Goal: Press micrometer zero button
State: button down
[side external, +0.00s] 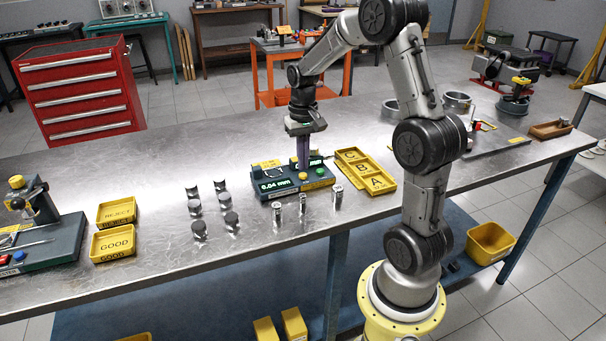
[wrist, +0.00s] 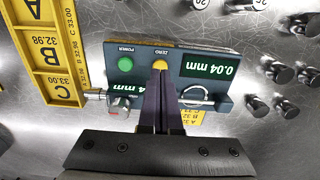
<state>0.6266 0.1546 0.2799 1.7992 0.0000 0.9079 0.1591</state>
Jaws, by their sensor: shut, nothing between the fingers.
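The micrometer station (side external: 286,184) is a dark teal block on the steel bench. Its green-lit display (wrist: 210,66) reads 0.04 mm. The yellow ZERO button (wrist: 160,62) sits on the face beside the display, and the green POWER button (wrist: 125,64) is to its left in the wrist view. My gripper (side external: 303,168) points down with its purple fingers together and empty. In the wrist view the fingertips (wrist: 160,72) are right by the yellow button and cover part of it. I cannot tell whether they touch it. The metal micrometer (wrist: 120,99) is partly hidden behind the fingers.
A yellow tray marked A, B, C (side external: 365,172) stands close right of the station. Small metal pins (side external: 303,204) stand in front, and dark cylinders (side external: 198,228) stand to the left. Yellow GOOD (side external: 113,243) and REJECT (side external: 117,212) trays are farther left.

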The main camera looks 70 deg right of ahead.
aim_at(303, 174)
jog(key=shift+f, duration=0.1)
dwell(0.3)
jog(key=shift+f, duration=1.45)
jog(key=shift+r, duration=3.15)
